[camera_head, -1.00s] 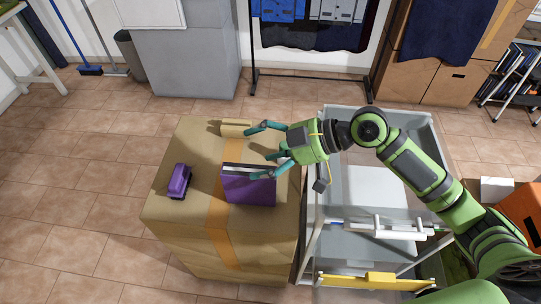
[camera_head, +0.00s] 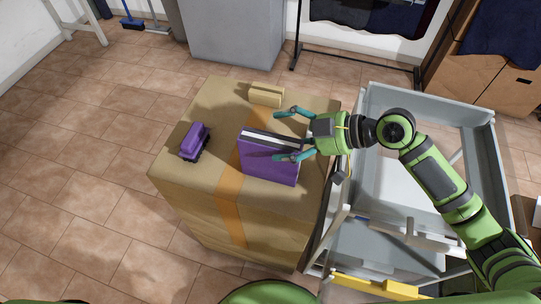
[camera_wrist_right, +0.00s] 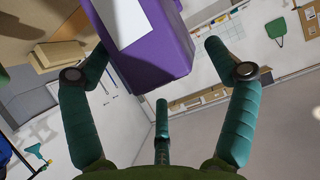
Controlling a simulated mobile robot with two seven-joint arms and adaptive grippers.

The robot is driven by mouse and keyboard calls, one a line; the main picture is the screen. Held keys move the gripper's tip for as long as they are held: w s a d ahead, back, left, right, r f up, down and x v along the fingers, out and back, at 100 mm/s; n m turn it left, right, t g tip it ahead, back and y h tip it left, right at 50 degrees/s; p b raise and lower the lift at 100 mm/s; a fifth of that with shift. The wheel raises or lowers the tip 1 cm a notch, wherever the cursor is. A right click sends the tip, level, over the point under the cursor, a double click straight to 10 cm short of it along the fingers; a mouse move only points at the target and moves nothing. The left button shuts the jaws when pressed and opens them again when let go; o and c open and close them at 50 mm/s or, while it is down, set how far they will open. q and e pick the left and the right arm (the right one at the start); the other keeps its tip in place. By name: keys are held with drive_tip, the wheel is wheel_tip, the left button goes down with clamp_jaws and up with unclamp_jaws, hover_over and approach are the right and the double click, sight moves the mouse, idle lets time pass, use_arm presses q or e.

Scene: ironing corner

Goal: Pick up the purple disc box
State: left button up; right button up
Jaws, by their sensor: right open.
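The purple disc box (camera_head: 268,164) stands upright on top of a large cardboard box (camera_head: 197,182), with a white strip along its upper edge. My right gripper (camera_head: 279,135) is open beside the right part of its upper edge, its fingers spread and pointing left. In the right wrist view the purple disc box (camera_wrist_right: 168,50) lies ahead, between the two outer fingers of the right gripper (camera_wrist_right: 155,57), with a gap visible on the left. Whether any finger touches it I cannot tell. My left gripper is not in view.
A small purple toy vehicle (camera_head: 195,141) sits left of the disc box. A small tan block (camera_head: 266,97) lies behind it. A grey trolley (camera_head: 372,118) with a yellow item (camera_head: 375,287) stands close on the right, under my right arm. The tiled floor (camera_head: 85,170) at left is clear.

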sight(272, 140)
drive_tip(key=p+x, duration=0.1)
drive_tip(key=x, duration=0.3)
drive_tip(key=shift+s+a+f, duration=0.1)
drive_tip(key=shift+s+f, duration=0.05)
drive_tip(key=c, duration=1.7)
clamp_jaws()
